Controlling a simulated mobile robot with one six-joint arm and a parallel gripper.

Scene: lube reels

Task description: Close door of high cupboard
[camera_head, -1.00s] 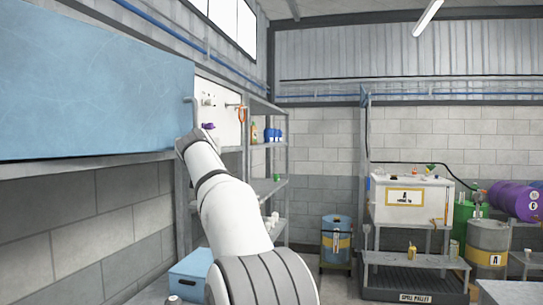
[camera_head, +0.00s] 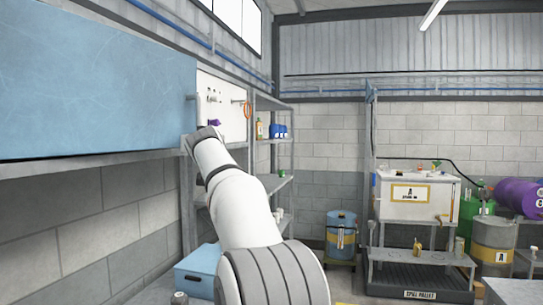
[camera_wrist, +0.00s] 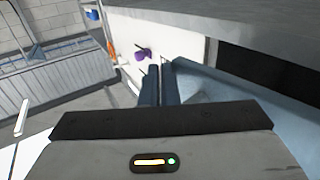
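The high cupboard shows as a long, flat light-blue panel (camera_head: 95,88) on the left wall, above a grey ledge (camera_head: 90,164). A small grey handle-like bar (camera_head: 190,98) sticks out at its right edge. In the wrist view a blue surface (camera_wrist: 235,105) lies right of my gripper, with a dark gap (camera_wrist: 265,68) beside it. I cannot tell how far the door stands open. In the head view the end of my arm is by the panel's lower right corner; the fingers are hidden.
A white board (camera_head: 222,95) with hooks and a purple item (camera_head: 214,122) is right of the panel. A grey shelf rack (camera_head: 272,182) stands beyond it. A blue box (camera_head: 197,271) sits low at left. The floor is open toward the blue drum (camera_head: 341,232).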

